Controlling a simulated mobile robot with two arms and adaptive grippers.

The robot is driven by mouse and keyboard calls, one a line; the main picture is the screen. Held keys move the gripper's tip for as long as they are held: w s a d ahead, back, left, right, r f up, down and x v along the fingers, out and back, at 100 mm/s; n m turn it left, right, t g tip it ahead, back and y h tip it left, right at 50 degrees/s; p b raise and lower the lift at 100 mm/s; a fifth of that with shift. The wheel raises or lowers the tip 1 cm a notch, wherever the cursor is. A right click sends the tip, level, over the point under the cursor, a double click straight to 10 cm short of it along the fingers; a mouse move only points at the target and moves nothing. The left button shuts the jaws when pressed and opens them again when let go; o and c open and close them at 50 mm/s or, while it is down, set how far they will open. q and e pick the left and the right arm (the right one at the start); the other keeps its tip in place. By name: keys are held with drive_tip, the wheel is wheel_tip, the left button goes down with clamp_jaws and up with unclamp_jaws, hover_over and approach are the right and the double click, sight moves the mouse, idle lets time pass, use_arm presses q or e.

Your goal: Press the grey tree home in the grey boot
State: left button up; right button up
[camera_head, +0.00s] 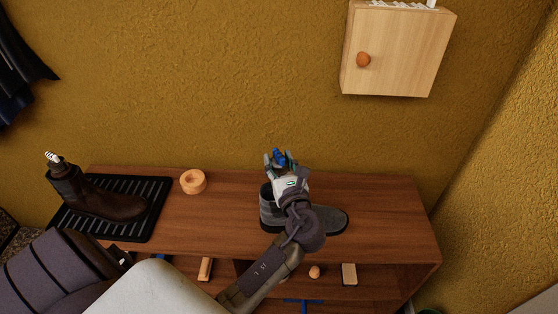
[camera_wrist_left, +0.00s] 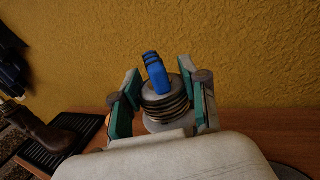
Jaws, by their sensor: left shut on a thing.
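The grey boot (camera_head: 331,219) stands on the wooden bench top, toe to the right. My left gripper (camera_head: 279,161) is over its shaft end, and my arm hides much of the boot. In the left wrist view my left gripper (camera_wrist_left: 163,102) has its green-padded fingers on both sides of the grey tree (camera_wrist_left: 164,108), shut on it. The tree's ringed grey end and blue tab (camera_wrist_left: 156,73) stick up between the fingers. The tab also shows in the head view (camera_head: 279,156). How deep the tree sits in the boot is hidden. My right gripper is not in view.
A brown boot (camera_head: 104,205) with a striped tab stands on a black ribbed tray (camera_head: 146,219) at the left. A wooden ring (camera_head: 193,181) lies between the boots. A wooden cabinet (camera_head: 400,50) hangs on the wall. Small items sit on the shelf below. The bench's right end is clear.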

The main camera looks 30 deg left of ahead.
use_arm(q)
drive_tip(key=shift+r+p, duration=0.1)
drive_tip(key=shift+p, duration=0.45)
idle(0.6)
drive_tip(key=shift+f+b, duration=1.9)
drive_tip(key=shift+f, duration=1.75)
drive_tip(key=o, duration=1.3)
drive_tip(key=v, duration=1.2)
